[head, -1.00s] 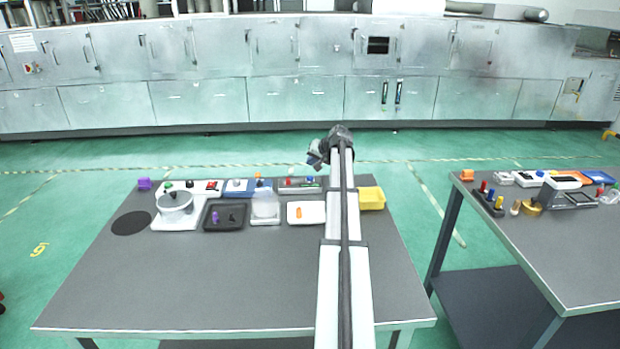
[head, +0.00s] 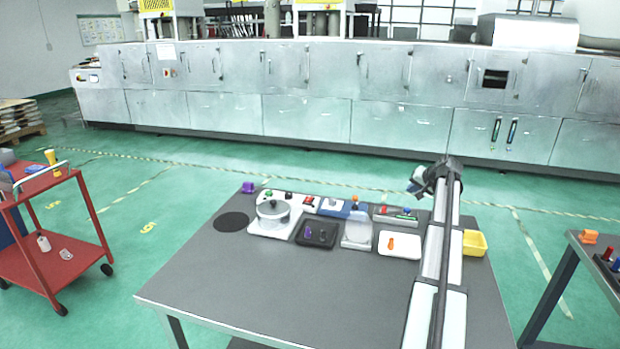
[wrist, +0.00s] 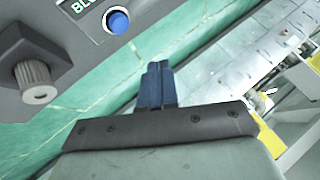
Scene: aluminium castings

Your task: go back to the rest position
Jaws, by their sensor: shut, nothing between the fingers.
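My gripper (head: 417,184) is at the end of my raised arm, above the far right part of the grey table (head: 330,280). In the wrist view its two dark blue fingers (wrist: 156,84) are closed together with nothing between them. A button box (head: 394,216) stands at the table's back edge below my gripper.
A pot (head: 272,212), a black tray (head: 316,234), a white tray (head: 399,245) and a yellow bin (head: 474,243) line the table's back. The table's front is clear. A red cart (head: 50,235) stands left; another table (head: 575,285) stands right.

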